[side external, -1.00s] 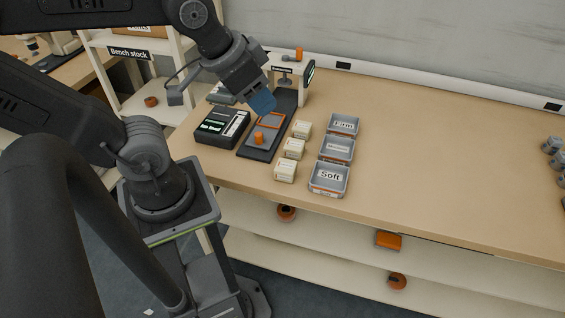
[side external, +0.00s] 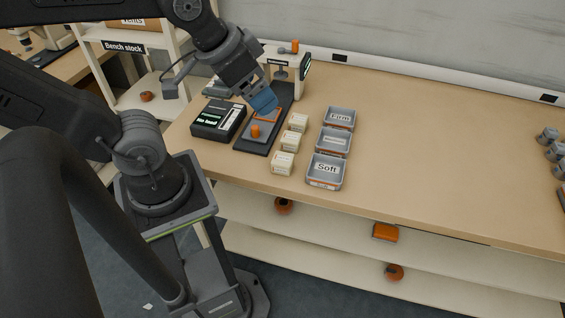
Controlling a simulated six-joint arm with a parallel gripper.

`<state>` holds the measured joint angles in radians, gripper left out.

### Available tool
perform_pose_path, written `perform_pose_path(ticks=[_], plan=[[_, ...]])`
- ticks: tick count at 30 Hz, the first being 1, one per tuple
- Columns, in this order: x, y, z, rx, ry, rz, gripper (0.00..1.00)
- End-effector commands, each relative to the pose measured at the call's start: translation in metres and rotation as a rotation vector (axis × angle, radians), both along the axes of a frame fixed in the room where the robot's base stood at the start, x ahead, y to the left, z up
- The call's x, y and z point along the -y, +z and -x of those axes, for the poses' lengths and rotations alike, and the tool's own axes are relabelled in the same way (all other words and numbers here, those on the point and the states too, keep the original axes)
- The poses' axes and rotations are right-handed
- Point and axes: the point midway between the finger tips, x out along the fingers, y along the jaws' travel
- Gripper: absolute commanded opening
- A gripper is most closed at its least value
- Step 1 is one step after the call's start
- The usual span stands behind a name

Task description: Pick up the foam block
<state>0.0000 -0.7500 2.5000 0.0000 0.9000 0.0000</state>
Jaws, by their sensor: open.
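Three small cream blocks with pale labels stand in a row on the bench: a near one (side external: 282,163), a middle one (side external: 290,141) and a far one (side external: 298,122). They look like foam, but I cannot tell which is the foam block. My gripper (side external: 264,102), with blue fingers, is open and points down above the dark test plate (side external: 252,147), left of the far block and apart from all three. The gap between the fingers is hard to see from this side.
Three grey trays stand right of the blocks: Firm (side external: 339,126), an unreadable middle one (side external: 333,151) and Soft (side external: 325,184). A small orange cylinder (side external: 255,131) sits on the test plate beside a black display box (side external: 217,120). A white upright stand (side external: 303,75) is behind. The bench at right is mostly clear.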

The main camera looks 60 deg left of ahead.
Motion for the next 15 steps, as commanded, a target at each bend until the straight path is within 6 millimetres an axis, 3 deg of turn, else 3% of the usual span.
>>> perform_pose_path(ticks=[8,11,15], plan=[[-0.002,-0.005,-0.005,-0.021,0.034,0.008,0.85],[-0.008,-0.019,-0.018,-0.067,0.124,0.029,0.85],[-0.022,-0.054,-0.043,-0.159,0.326,0.07,0.85]])
